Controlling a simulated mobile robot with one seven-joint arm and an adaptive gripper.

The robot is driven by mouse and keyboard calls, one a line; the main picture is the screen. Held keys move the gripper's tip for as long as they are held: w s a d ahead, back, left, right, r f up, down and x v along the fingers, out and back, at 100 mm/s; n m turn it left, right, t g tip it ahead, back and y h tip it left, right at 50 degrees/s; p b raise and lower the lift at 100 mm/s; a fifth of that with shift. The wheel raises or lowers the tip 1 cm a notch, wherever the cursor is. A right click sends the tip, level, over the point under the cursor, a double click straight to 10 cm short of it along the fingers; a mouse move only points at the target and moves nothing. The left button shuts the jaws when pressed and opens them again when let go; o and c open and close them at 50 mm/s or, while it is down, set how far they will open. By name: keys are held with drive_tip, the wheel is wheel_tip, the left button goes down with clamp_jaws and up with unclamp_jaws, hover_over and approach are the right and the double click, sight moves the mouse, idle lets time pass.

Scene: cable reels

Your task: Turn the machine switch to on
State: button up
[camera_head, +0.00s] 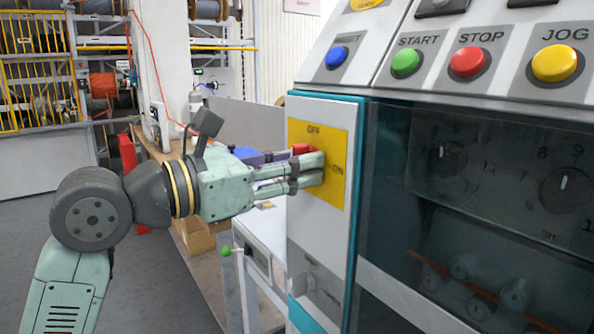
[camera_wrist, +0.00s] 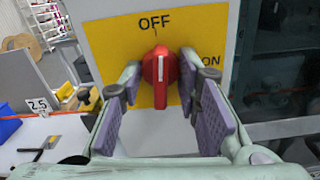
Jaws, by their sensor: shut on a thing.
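The machine switch is a red knob (camera_wrist: 160,70) on a yellow plate (camera_wrist: 112,40) marked OFF at the top and ON at the right. The white line on the knob stands nearly upright, toward OFF. In the head view the knob (camera_head: 301,149) shows only in part above my fingers, on the yellow plate (camera_head: 336,192) of the machine's left front. My gripper (camera_head: 312,170) reaches the plate from the left and is shut on the knob. In the wrist view its purple-padded fingers stand on either side of the knob.
Blue, green START, red STOP (camera_head: 470,62) and yellow JOG (camera_head: 556,63) buttons sit on the panel above. A dark window (camera_head: 480,210) is to the right.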

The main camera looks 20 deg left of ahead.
drive_tip(key=shift+f+m+b, duration=0.15)
drive_tip(key=shift+m+b, duration=1.3)
drive_tip(key=shift+m, duration=0.65)
drive_tip(key=m+b, duration=0.2)
drive_tip(key=m, duration=0.2)
drive_tip(key=m+b, duration=0.3)
drive_tip(key=m, duration=0.4)
drive_tip(key=o, duration=0.4)
drive_tip(key=shift+m, duration=0.3)
drive_tip(key=o, duration=0.4)
drive_tip(key=shift+o, duration=0.2)
drive_tip(key=v, duration=0.8)
